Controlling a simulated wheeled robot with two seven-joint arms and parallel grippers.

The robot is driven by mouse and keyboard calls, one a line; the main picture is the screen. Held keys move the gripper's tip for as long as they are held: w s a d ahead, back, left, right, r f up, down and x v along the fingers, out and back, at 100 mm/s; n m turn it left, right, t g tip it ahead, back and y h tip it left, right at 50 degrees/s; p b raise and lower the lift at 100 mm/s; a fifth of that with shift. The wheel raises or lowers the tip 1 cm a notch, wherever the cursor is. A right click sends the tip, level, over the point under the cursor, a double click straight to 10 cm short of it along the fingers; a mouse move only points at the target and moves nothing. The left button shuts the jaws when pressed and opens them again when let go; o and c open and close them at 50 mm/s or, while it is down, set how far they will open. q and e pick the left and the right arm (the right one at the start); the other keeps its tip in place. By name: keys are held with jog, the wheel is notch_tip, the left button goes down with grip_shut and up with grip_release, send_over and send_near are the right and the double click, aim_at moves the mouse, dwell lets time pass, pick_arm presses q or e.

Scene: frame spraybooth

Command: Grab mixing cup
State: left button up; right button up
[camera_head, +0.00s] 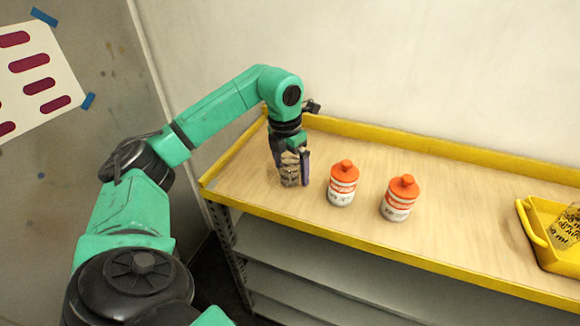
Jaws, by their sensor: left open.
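A small clear cup with dark markings (290,177) stands on the wooden shelf top near its left end. My left gripper (291,160) reaches down over it from above, with its fingers on either side of the cup. The gripper is open; whether a finger touches the cup cannot be told. The fingers hide part of the cup. Another clear piece with black print (566,229), perhaps also a cup, lies in a yellow tray (536,228) at the right edge and is cut off by the frame. My right gripper is not in view.
Two white bottles with orange caps, a nearer-left one (342,184) and another (400,199), stand just right of the gripper. A raised yellow rim (380,255) edges the shelf top (450,225). The wood between the second bottle and tray is clear.

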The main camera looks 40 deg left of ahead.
pick_arm(q)
jog(key=c, duration=1.3)
jog(key=shift+r, duration=0.15)
